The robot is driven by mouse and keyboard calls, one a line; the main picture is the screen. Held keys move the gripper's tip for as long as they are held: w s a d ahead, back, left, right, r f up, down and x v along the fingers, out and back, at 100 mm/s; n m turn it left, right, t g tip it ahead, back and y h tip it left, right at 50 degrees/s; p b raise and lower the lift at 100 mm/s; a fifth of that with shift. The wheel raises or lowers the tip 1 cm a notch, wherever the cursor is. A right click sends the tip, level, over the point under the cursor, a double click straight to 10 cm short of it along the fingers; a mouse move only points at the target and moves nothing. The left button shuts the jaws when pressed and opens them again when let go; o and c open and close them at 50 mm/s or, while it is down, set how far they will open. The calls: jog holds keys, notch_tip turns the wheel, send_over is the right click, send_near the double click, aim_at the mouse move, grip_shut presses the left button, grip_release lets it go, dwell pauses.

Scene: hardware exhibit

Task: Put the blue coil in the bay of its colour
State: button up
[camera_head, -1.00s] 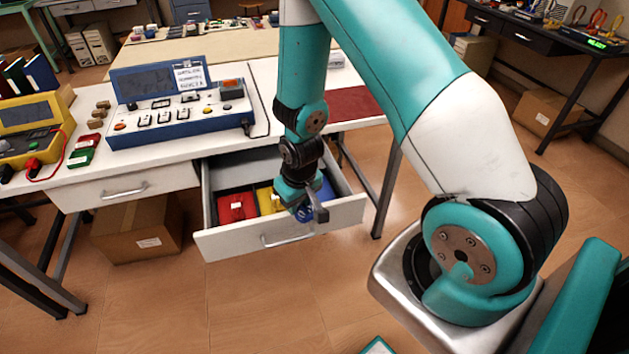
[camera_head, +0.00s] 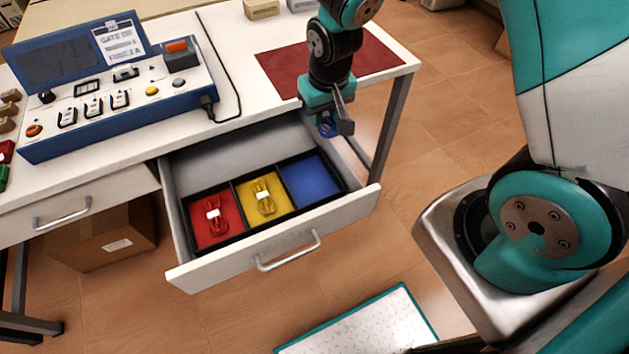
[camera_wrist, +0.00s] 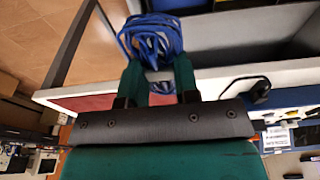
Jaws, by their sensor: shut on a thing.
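My gripper (camera_head: 332,115) is shut on the blue coil (camera_head: 328,128), above the back right of the open drawer near the table edge. In the wrist view the blue coil (camera_wrist: 150,38) sits between my fingertips. The drawer (camera_head: 345,208) holds a black tray with three bays in a row. The left bay is red with a red coil (camera_head: 213,218) in it. The middle bay is yellow with a yellow coil (camera_head: 263,198) in it. The right bay (camera_head: 309,181) is blue and empty. The coil hangs behind and to the right of the blue bay, apart from it.
A red mat (camera_head: 285,70) lies at the table's right. A cardboard box (camera_head: 110,240) is under the table. A closed drawer (camera_head: 75,205) is at left.

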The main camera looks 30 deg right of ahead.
jog(key=a+r+b, duration=0.2)
jog(key=a, duration=0.2)
jog(key=f, duration=1.2)
jog(key=s+f, duration=0.1)
jog(key=f, duration=0.5)
jog(key=shift+d+f+b, duration=0.1)
jog(key=shift+f+b, duration=0.3)
